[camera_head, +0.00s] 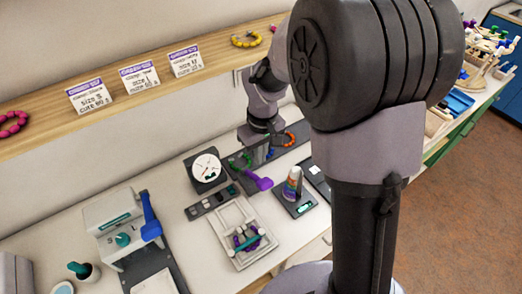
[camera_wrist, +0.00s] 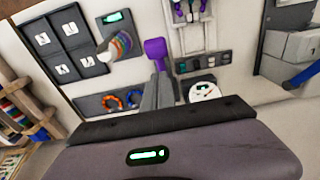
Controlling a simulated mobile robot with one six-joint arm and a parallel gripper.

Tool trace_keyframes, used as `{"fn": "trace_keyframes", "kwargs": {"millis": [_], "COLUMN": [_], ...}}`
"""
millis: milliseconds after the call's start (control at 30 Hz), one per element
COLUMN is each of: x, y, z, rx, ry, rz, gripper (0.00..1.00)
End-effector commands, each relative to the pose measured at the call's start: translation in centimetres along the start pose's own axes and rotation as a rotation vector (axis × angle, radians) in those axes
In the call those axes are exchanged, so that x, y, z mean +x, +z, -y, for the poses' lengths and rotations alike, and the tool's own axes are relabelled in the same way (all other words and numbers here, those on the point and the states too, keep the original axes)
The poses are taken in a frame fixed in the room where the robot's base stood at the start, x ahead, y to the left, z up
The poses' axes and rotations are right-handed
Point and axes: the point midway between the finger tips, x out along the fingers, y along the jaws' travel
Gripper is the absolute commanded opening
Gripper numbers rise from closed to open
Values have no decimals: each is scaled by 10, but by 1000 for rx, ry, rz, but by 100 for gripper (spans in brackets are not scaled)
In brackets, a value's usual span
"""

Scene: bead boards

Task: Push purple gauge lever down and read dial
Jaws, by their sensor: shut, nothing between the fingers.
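The purple gauge lever (camera_head: 258,181) sticks out toward the front of the bench, to the right of the round white dial (camera_head: 207,169) on its dark mount. In the wrist view the lever (camera_wrist: 157,50) shows its wide purple end just beyond my fingertips, and the dial (camera_wrist: 204,91) is to the right. My gripper (camera_head: 257,156) is shut and empty, pointing down close behind the lever's wide end; its fingers (camera_wrist: 158,84) show together in the wrist view. I cannot tell whether they touch the lever. The dial's needle is visible, but its reading is too small to make out.
Colored rings (camera_wrist: 123,101) sit on a dark board beside my fingers. A press with a blue handle (camera_head: 150,216) stands left. A wooden shelf (camera_head: 140,92) runs above.

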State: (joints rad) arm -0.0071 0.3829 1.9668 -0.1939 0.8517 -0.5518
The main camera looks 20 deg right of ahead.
Motion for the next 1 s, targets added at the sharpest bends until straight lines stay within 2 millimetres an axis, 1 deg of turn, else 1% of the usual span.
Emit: {"fn": "trace_keyframes", "kwargs": {"millis": [33, 100, 167, 300, 433, 567, 833, 1000], "x": [14, 29, 40, 57, 64, 65, 65, 72], "y": [1, 1, 2, 15, 21, 22, 22, 16], "z": [0, 0, 0, 0, 0, 0, 0, -3], "rx": [-1, -1, 1, 1, 1, 1, 1, 0], "ry": [0, -1, 0, 0, 0, 0, 0, 0], "rz": [2, 2, 1, 0, -1, -1, -3, -31], "gripper": [0, 0, 0, 0, 0, 0, 0, 0]}}
